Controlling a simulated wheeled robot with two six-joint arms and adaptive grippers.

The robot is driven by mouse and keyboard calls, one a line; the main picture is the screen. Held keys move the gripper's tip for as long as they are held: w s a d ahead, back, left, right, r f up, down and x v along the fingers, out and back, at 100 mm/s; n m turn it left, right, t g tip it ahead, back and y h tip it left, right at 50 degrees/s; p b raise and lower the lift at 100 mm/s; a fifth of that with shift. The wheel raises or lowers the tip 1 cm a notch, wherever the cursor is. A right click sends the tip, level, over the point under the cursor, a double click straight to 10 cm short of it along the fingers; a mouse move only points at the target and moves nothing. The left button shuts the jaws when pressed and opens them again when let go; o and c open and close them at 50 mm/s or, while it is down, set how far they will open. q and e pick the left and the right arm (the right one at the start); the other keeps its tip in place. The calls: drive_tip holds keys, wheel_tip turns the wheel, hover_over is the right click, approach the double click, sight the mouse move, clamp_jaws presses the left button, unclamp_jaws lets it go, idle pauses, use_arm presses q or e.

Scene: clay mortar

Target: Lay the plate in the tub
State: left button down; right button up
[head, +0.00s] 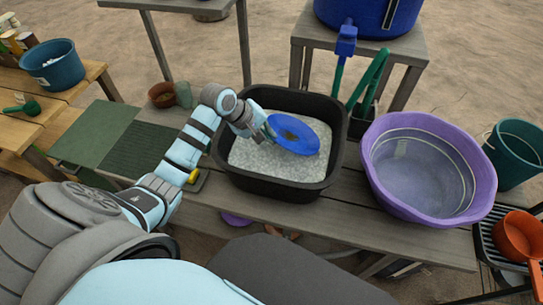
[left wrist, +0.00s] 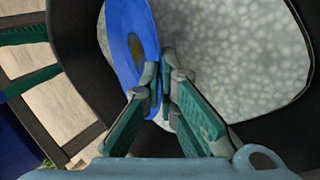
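A blue plate (head: 300,137) with a brownish patch in its middle is above the black tub (head: 338,135), tilted. My left gripper (head: 268,131) is at its left edge. In the left wrist view, the fingers of my left gripper (left wrist: 160,78) are closed on the rim of the plate (left wrist: 128,25). The black tub holds pale, speckled, foamy-looking contents (head: 262,162), and the plate covers part of them. I cannot tell whether the plate's lower edge touches the contents. My right gripper is not in view.
A purple basin (head: 378,135) stands right of the black tub on the wooden bench (head: 350,205). A green ridged board (head: 105,135) lies to the left. A dark caddy with green and blue handles (head: 364,120) stands behind, between tub and basin. A teal bucket (head: 515,155) is far right.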

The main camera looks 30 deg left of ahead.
use_arm(q)
wheel_tip(320, 180, down, 10)
drive_tip(key=shift+r+b, duration=0.2)
drive_tip(key=shift+b, duration=0.85)
drive_tip(key=shift+w, duration=0.1)
drive_tip(key=c, duration=1.8)
unclamp_jaws()
drive_tip(key=p+v, duration=0.3)
drive_tip(key=v, duration=0.9)
drive_tip(key=shift+p, duration=0.4)
